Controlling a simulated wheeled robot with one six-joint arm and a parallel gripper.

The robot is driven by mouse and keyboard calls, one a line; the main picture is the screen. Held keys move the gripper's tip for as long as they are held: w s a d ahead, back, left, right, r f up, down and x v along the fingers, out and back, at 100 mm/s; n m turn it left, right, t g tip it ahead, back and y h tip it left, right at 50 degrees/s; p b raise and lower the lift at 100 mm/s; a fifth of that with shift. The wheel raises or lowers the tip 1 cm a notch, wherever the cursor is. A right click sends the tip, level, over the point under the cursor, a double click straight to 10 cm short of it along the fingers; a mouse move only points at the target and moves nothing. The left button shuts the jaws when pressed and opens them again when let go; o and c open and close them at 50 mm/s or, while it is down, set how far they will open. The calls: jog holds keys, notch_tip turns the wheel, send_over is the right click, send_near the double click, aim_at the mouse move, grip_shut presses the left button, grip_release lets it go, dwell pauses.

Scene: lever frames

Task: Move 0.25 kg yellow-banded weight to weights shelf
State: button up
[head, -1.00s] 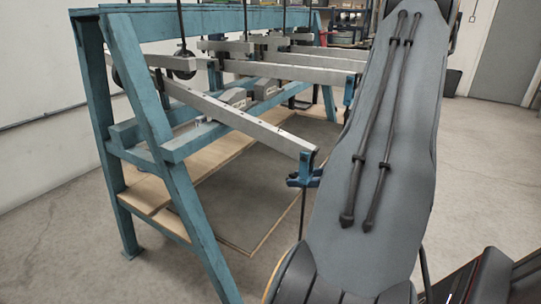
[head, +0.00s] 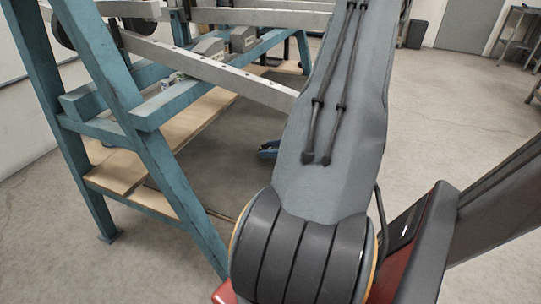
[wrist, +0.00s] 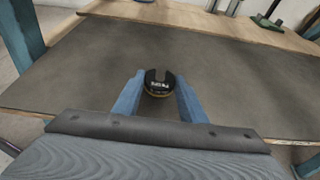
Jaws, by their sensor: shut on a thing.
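In the wrist view, my gripper (wrist: 158,86) has its two blue fingers on either side of a small round dark weight (wrist: 157,78). The weight has a slot in its top, pale lettering and a yellow band low on its side. In the head view my arm fills the middle and the weight cannot be made out. I cannot identify the weights shelf in the current views.
A blue lever frame (head: 160,165) stands at the left, with grey lever bars (head: 215,75) reaching towards my arm. Wooden boards (head: 185,135) lie low inside it. Open concrete floor (head: 455,120) lies to the right. A metal table (head: 520,35) stands at the far right.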

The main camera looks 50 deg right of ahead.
jog(key=shift+f, duration=1.45)
jog(key=shift+f+b, duration=0.2)
jog(key=shift+b, duration=0.1)
jog(key=o, duration=1.1)
jog(key=shift+c, duration=0.2)
jog(key=shift+r, duration=0.1)
jog(key=shift+s+r, duration=0.1)
jog(key=shift+r, duration=0.1)
jog(key=p+v, duration=0.2)
jog(key=v, duration=0.9)
jog(key=shift+s, duration=0.35)
